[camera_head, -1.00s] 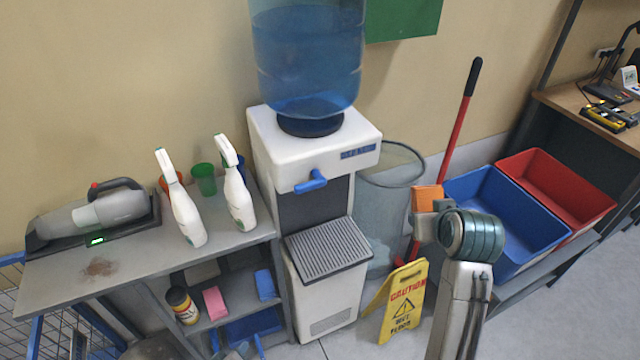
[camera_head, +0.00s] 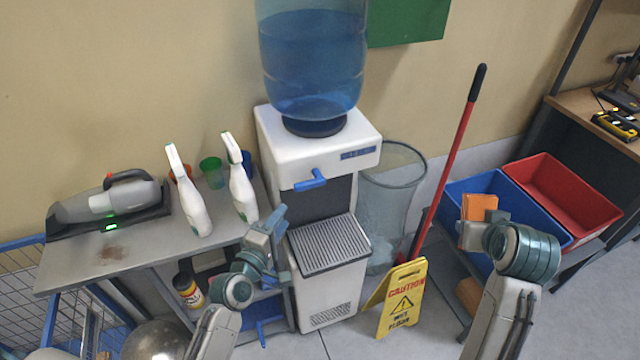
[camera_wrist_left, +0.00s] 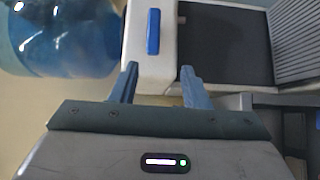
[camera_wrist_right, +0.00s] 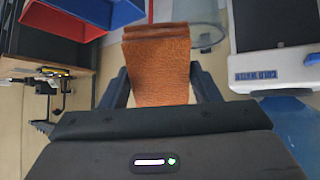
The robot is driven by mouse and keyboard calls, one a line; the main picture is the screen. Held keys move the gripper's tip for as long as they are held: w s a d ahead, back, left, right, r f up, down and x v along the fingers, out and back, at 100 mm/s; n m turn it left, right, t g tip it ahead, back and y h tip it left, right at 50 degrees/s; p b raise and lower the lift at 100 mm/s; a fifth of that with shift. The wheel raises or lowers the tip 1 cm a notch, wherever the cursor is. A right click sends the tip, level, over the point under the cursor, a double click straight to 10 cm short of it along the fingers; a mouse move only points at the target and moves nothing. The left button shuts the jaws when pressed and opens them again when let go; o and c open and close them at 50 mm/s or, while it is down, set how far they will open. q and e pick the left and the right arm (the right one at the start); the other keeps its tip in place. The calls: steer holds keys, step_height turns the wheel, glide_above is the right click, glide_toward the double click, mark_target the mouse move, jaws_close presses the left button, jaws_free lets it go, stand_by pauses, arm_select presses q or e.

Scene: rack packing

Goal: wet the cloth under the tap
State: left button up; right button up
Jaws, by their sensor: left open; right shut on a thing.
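The orange cloth (camera_head: 479,207) is folded and held in my right gripper (camera_wrist_right: 160,78), in front of the blue bin. The right wrist view shows the cloth (camera_wrist_right: 158,62) pinched between both fingers. The tap is a blue lever (camera_head: 311,180) on the front of the white water dispenser (camera_head: 285,142). Below it is a grey ribbed drip tray (camera_head: 328,245). My left gripper (camera_head: 270,225) is open and empty, left of the drip tray and below the lever. In the left wrist view the blue lever (camera_wrist_left: 153,32) lies ahead of the open fingers (camera_wrist_left: 158,72).
Two white spray bottles (camera_head: 190,195) and a handheld vacuum (camera_head: 108,203) stand on the grey shelf unit at left. A red bin (camera_head: 562,190) is farther right.

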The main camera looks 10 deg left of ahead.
mark_target(301, 190)
steer(key=shift+d+r, duration=0.1)
steer(key=shift+r, duration=0.1)
arm_select(q)
steer(key=w, duration=0.4)
steer(key=w+d+p, duration=0.1)
steer(key=w, duration=0.3)
steer(key=w+d+r+p, duration=0.1)
steer(key=w, duration=0.3)
steer(key=shift+d, duration=0.25)
arm_select(e)
step_height(301, 190, up, 2)
arm_select(q)
steer(key=shift+s, duration=0.1)
jaws_close()
